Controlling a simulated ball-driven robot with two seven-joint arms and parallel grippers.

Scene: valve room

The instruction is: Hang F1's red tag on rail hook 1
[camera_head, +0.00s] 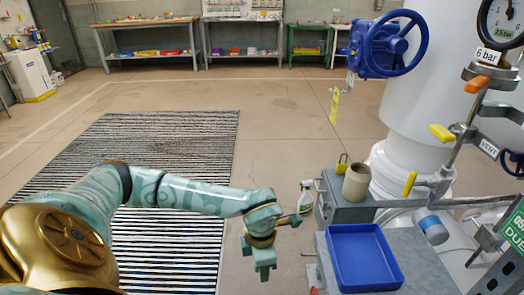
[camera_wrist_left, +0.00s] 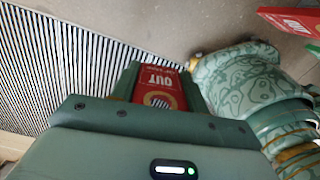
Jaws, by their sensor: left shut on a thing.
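My left gripper (camera_head: 264,272) hangs fingers-down over the floor, left of the grey bench. In the left wrist view it is shut on a red tag (camera_wrist_left: 159,88) with the word OUT, between its two fingers. The tag cannot be made out in the head view. A second red tag-like piece (camera_wrist_left: 292,22) shows at the upper right of the wrist view, apart from the gripper; I cannot tell what it hangs on. I cannot make out rail hook 1 or read F1 in either view. My right gripper is not in view.
A blue tray (camera_head: 339,262) lies on the grey bench, with a beige cup (camera_head: 357,182) and yellow padlock (camera_head: 342,165) behind it. A spray bottle (camera_head: 305,198) stands near the bench's left. A blue handwheel (camera_head: 391,43) and pipework fill the right. Striped floor matting (camera_head: 200,135) lies left.

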